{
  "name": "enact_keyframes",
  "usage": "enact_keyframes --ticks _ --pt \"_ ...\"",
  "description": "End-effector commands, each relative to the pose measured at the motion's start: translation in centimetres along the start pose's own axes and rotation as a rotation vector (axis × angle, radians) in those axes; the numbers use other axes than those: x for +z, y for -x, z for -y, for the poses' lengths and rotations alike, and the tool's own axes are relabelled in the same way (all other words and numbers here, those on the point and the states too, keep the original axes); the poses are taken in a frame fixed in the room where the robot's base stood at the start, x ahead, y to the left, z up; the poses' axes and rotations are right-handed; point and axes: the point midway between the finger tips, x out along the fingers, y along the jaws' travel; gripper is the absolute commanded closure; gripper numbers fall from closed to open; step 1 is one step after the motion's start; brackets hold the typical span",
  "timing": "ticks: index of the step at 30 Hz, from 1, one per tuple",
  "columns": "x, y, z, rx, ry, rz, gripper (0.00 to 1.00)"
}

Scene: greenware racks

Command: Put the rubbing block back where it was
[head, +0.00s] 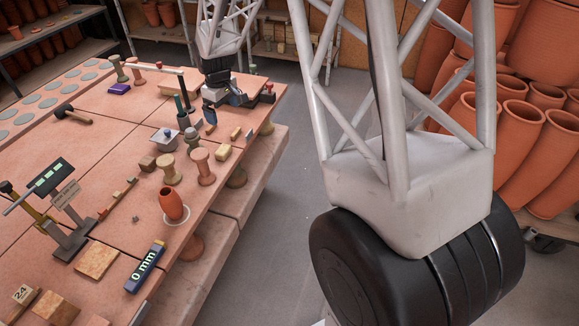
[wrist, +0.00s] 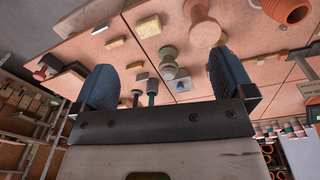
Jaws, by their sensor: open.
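My gripper (head: 223,108) is at the far right part of the table in the head view, above the tabletop. In the wrist view its two blue fingers (wrist: 162,85) stand wide apart with nothing held between them. I cannot tell for certain which piece is the rubbing block. A pale yellow block (head: 223,152) lies near the table's right edge, beside a salmon spool-shaped stand (head: 203,166). The pale block also shows in the wrist view (wrist: 148,26), beyond the fingers. Two smaller yellowish pieces (head: 236,133) lie between it and my gripper.
A grey-green stand (head: 192,140), a grey box with a knob (head: 164,139) and a brown block (head: 147,163) stand close by. An orange pot (head: 173,205) stands nearer. A "0 mm" gauge (head: 145,267) lies in front. Terracotta pots (head: 515,130) fill the right side.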

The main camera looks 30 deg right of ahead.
Motion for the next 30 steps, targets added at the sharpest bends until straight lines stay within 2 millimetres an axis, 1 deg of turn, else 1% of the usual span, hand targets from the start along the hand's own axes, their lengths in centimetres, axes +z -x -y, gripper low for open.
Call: enact_keyframes --ticks 1,3,9,15,24,30 --pt "1.0 1.3 0.6 0.004 -0.016 -0.007 0.0" --pt "2.2 2.6 1.3 0.008 -0.039 -0.012 0.0" --pt "6.0 6.1 3.5 0.018 -0.107 -0.029 0.0" --pt "9.9 9.2 5.8 0.027 -0.174 -0.047 0.0" --pt "16.0 12.7 9.5 0.039 -0.274 -0.073 0.0" --pt "20.1 14.3 12.1 0.045 -0.341 -0.092 0.0"
